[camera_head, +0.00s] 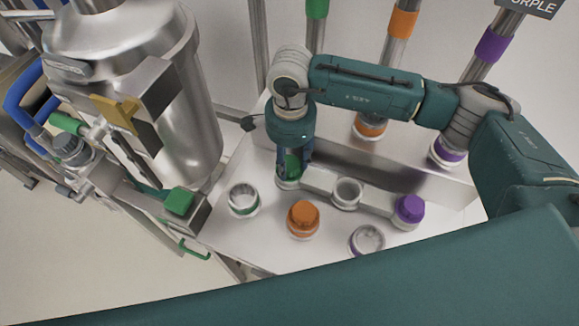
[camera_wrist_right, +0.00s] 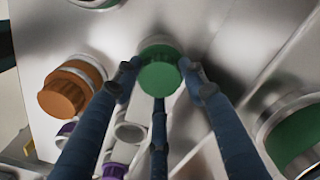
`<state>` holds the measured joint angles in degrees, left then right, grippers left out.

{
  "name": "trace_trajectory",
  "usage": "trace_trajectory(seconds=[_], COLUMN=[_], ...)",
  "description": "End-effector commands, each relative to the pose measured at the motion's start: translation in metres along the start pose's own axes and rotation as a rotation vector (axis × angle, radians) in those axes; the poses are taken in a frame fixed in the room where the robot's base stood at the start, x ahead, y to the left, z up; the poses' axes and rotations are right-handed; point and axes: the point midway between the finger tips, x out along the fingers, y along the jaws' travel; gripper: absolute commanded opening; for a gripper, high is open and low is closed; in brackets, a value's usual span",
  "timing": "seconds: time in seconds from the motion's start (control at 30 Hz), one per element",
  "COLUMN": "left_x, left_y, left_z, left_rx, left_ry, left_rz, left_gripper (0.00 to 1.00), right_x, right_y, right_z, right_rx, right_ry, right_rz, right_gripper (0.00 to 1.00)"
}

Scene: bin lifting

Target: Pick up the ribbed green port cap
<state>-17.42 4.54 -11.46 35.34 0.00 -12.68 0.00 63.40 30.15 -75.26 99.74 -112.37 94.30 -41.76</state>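The ribbed green port cap (camera_wrist_right: 160,76) sits on a pale round port, between the fingertips of my right gripper (camera_wrist_right: 160,80) in the right wrist view. The fingers are spread around the cap, with a small gap visible at its sides. In the head view, my right gripper (camera_head: 293,160) points down over the green cap (camera_head: 290,168), which is partly hidden behind the fingers. Whether any finger touches the cap is unclear. My left gripper is not in view.
An orange cap (camera_head: 303,214) and a purple cap (camera_head: 409,208) sit nearby. Open ports (camera_head: 347,191) stand among them on the pale tray (camera_head: 225,228). A large steel vessel (camera_head: 165,95) stands at left. Vertical pipes with coloured bands stand behind.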

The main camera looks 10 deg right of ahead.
Motion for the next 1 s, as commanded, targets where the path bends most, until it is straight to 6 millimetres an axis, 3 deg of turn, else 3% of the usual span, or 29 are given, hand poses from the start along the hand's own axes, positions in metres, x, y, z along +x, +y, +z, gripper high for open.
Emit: trace_trajectory(seconds=[0.03, 0.1, 0.57, 0.77, 1.0], left_x=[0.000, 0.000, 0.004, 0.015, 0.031], left_y=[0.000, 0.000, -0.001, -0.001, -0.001], left_z=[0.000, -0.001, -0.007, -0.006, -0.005], left_rx=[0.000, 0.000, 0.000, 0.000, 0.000], left_ry=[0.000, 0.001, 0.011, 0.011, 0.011], left_rz=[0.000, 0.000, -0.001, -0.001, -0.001], left_gripper=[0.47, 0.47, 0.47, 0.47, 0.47], right_x=[0.000, 0.000, -0.010, -0.041, -0.101], right_y=[0.000, 0.000, -0.002, -0.002, -0.002], right_z=[0.000, -0.001, 0.000, -0.001, 0.000], right_rx=[0.001, 0.001, 0.002, 0.000, 0.000], right_ry=[0.001, 0.001, 0.000, 0.001, 0.000], right_rz=[0.000, 0.000, -0.004, -0.007, -0.008], right_gripper=[0.19, 0.05, 0.05, 0.05, 0.05])
